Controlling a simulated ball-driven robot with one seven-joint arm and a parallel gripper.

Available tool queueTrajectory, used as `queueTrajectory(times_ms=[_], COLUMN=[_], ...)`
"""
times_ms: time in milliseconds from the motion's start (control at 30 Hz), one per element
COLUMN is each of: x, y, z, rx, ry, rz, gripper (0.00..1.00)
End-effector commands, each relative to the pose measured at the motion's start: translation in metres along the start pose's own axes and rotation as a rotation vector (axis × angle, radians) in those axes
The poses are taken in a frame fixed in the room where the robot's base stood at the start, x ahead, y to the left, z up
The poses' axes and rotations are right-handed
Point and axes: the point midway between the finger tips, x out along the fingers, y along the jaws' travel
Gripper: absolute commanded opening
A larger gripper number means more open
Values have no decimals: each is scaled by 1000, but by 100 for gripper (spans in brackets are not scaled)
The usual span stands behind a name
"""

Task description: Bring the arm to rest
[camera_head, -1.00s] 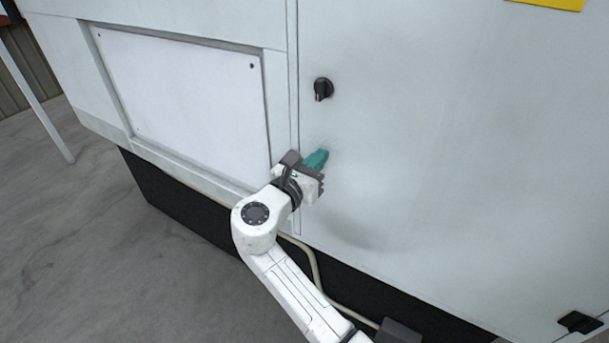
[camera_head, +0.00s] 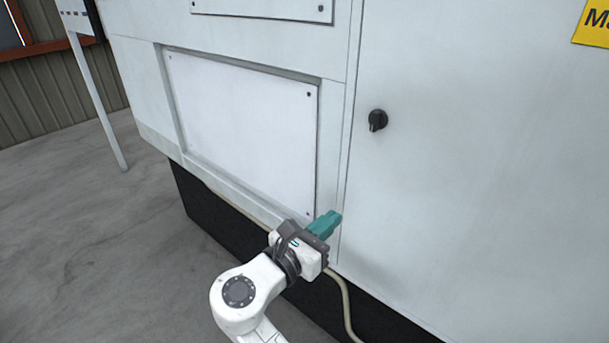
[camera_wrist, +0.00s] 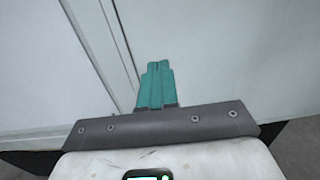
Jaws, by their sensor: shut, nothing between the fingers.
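My gripper (camera_head: 328,221) has teal fingers and sits at the end of my white arm, low in front of the white machine cabinet (camera_head: 460,190). The fingers are together with nothing between them. In the wrist view my gripper (camera_wrist: 158,66) points at the cabinet's white front, close to the vertical seam beside the door. I cannot tell how wide the gap to the panel is.
A black rotary knob (camera_head: 377,120) sits on the cabinet door. A recessed panel (camera_head: 245,130) is left of the seam. A pale cable (camera_head: 344,300) runs along the dark base (camera_head: 225,218). Open concrete floor (camera_head: 85,240) lies to the left, with a thin white post (camera_head: 108,130).

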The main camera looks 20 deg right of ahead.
Motion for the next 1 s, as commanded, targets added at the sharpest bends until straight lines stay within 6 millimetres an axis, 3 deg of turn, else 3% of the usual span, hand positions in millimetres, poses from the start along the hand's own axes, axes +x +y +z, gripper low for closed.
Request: queueTrajectory(times_ms=[167,267,400,500,600,733,900,1000], x=[6,19,33,32,20,-8,-52,-72], y=[-12,-39,-101,-151,-200,-257,-310,-328], z=[-14,-46,-113,-161,-201,-238,-257,-259], rx=[51,180,486,737,984,1279,1566,1662], ry=[50,163,401,566,702,825,892,897], rz=[-13,-52,-187,-347,-547,-851,-1249,-1421], gripper=[0,0,0,0,0,0,0,0])
